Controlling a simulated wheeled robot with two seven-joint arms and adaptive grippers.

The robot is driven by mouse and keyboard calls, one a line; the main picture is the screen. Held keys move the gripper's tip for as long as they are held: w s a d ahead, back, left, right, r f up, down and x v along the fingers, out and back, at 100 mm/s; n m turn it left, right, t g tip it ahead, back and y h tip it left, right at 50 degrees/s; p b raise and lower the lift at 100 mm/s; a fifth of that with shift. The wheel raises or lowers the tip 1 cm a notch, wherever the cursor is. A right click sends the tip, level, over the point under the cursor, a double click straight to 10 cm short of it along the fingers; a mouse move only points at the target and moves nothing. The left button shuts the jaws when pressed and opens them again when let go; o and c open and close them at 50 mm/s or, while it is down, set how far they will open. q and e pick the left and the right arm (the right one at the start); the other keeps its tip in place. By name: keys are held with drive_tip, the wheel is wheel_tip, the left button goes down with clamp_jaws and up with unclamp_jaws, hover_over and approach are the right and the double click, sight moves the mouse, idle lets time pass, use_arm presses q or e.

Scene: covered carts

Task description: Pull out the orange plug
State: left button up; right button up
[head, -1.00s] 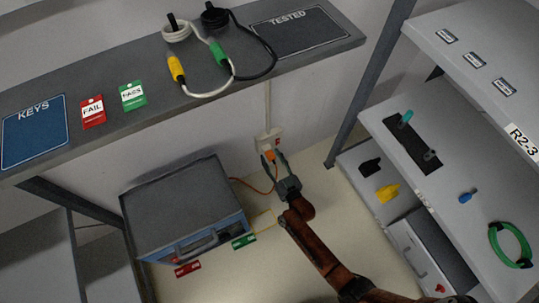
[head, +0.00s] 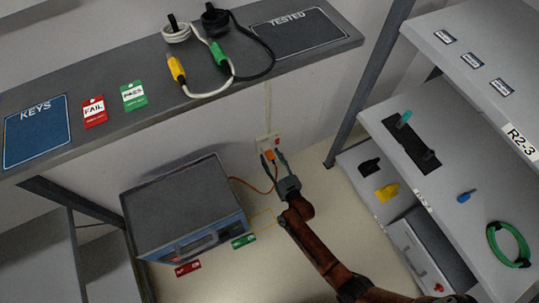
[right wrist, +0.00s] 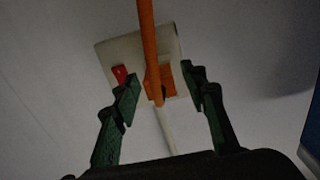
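The orange plug (head: 269,155) sits at the wall socket (head: 262,143), low on the wall under the shelf. In the right wrist view the orange plug (right wrist: 158,80) is in front of the pale socket plate (right wrist: 108,58), with its orange cord running up. My right gripper (head: 272,159) is at the socket with its fingers open. In the right wrist view the green fingers (right wrist: 165,88) stand apart on either side of the plug, with gaps between them and it. My left gripper is not in view.
A dark box (head: 178,205) stands on the floor left of my right arm; the orange cord runs toward it. A shelf (head: 150,105) with tags and cables is above. A rack (head: 455,150) stands at the right. A red switch (right wrist: 120,75) is beside the plug.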

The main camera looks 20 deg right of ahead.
drive_tip(key=shift+c, duration=0.5)
clamp_jaws()
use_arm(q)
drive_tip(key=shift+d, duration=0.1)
use_arm(e)
drive_tip(key=shift+s, duration=0.1)
drive_tip(key=shift+s+p, duration=0.6)
drive_tip(key=shift+s, duration=0.65)
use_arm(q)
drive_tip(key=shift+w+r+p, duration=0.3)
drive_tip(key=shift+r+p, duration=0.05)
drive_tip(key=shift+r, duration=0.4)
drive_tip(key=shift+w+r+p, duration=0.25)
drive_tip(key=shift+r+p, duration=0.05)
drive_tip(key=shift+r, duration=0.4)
use_arm(e)
drive_tip(key=shift+s, duration=1.65)
